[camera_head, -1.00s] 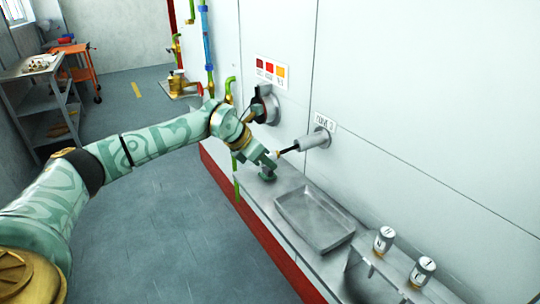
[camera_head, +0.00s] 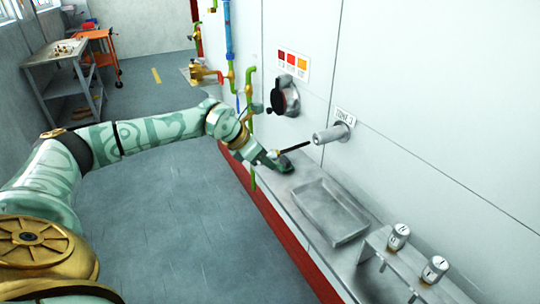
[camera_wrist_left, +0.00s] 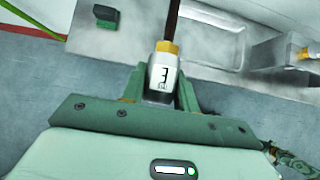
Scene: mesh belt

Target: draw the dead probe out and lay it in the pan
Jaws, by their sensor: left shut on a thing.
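My left gripper (camera_head: 271,160) is shut on the white handle of the probe (camera_wrist_left: 162,75), which has a yellow collar and a black mark. The probe's dark rod (camera_head: 294,148) points from the jaws to the grey tube (camera_head: 330,134) on the wall under a "ZONE 3" label. The rod's far end is at the tube's mouth; I cannot tell whether it is still inside. The shallow grey pan (camera_head: 322,240) lies on the ledge, right of and nearer than my gripper, and looks empty. It also shows in the left wrist view (camera_wrist_left: 239,52). My right gripper is out of view.
A small green block (camera_wrist_left: 106,14) sits on the ledge near my gripper. A rack (camera_head: 375,246) with two white-capped cylinders (camera_head: 398,236) stands right of the pan. A black round fitting (camera_head: 284,97) and coloured pipes (camera_head: 229,45) are on the wall to the left.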

